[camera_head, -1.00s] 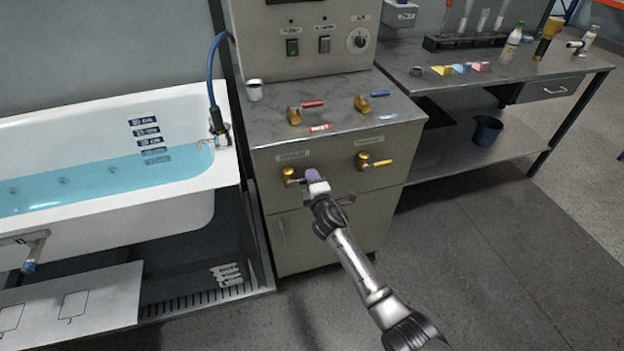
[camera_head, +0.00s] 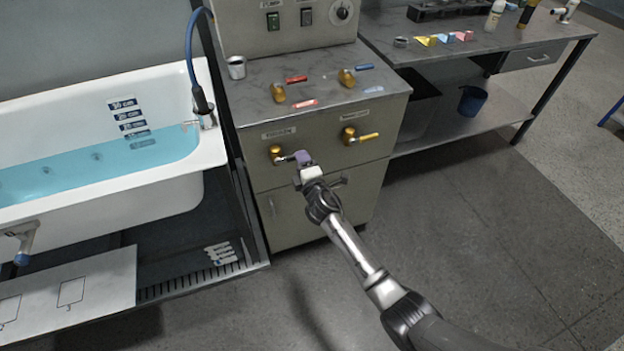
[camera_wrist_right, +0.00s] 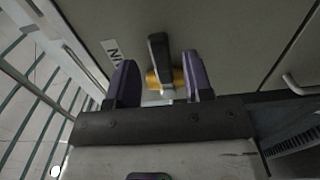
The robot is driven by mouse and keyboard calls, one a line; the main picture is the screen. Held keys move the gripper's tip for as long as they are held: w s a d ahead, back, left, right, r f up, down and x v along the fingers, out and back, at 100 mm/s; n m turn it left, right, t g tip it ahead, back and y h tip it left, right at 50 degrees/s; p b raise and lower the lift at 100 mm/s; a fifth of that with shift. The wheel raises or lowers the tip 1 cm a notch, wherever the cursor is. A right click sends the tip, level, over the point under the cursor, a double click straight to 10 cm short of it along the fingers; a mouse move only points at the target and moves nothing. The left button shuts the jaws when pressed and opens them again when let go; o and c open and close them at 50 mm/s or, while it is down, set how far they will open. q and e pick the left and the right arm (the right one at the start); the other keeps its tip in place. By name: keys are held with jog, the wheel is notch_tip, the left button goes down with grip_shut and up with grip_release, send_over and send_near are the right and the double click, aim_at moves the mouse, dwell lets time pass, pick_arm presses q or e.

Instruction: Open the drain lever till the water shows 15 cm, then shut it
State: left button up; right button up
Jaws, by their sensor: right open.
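The drain valve is brass (camera_head: 276,154), at the left on the cabinet front under a small label. Its dark lever (camera_wrist_right: 158,50) stands between my right gripper's two purple fingers in the right wrist view, with gaps on both sides. My right gripper (camera_head: 304,158) is open at the lever, just right of the brass body, and partly hides the handle. The tub (camera_head: 120,192) holds blue water (camera_head: 90,165). Its surface lies near the fourth depth label from the top; the exact reading is too small to tell. My left gripper is out of view.
A second brass valve with a yellow handle (camera_head: 368,137) is to the right on the same front. Red-handled (camera_head: 296,79) and blue-handled (camera_head: 363,67) valves and a metal cup (camera_head: 236,67) are on the cabinet top. Floor to the right is clear.

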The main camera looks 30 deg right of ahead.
jog(key=s+a+p, duration=0.2)
jog(key=s, duration=0.8)
jog(key=shift+s+p, duration=0.15)
jog(key=shift+p, duration=0.15)
